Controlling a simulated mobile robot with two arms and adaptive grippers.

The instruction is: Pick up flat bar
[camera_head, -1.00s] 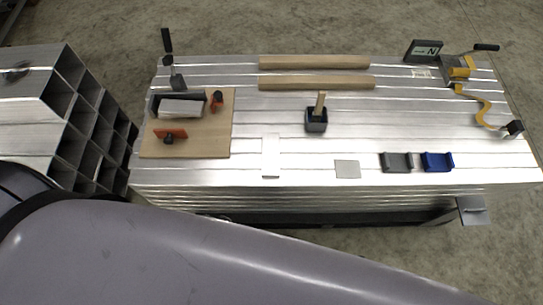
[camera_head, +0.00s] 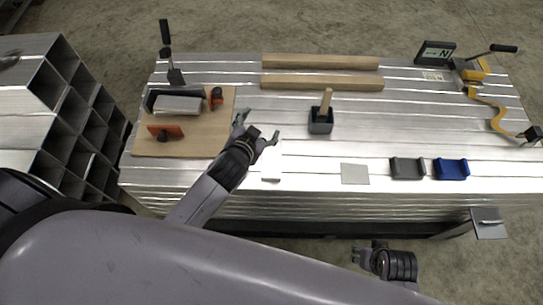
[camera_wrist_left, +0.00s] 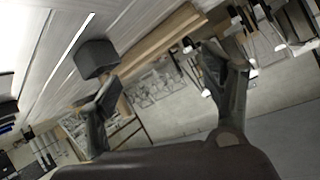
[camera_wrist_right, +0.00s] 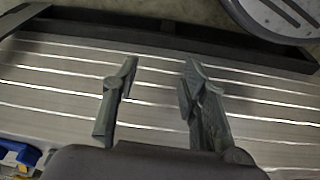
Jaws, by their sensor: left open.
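A pale flat bar (camera_head: 271,165) lies front to back on the silver table, near its front edge, in the head view. My left gripper (camera_head: 258,128) is open and empty, at the far end of the bar; its hand partly covers the bar's left side. I cannot tell its height above the table. In the left wrist view its spread fingers (camera_wrist_left: 158,75) have nothing between them. My right gripper (camera_head: 362,254) is low in front of the table's front edge. In the right wrist view its fingers (camera_wrist_right: 158,75) are apart and empty.
A wooden board (camera_head: 195,147) with clamps is left of my left gripper. A dark box (camera_head: 320,127) with a wooden handle stands to its right. A grey plate (camera_head: 355,174), grey holder (camera_head: 407,168) and blue holder (camera_head: 451,169) lie near the front edge. Two wooden bars (camera_head: 320,62) lie behind.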

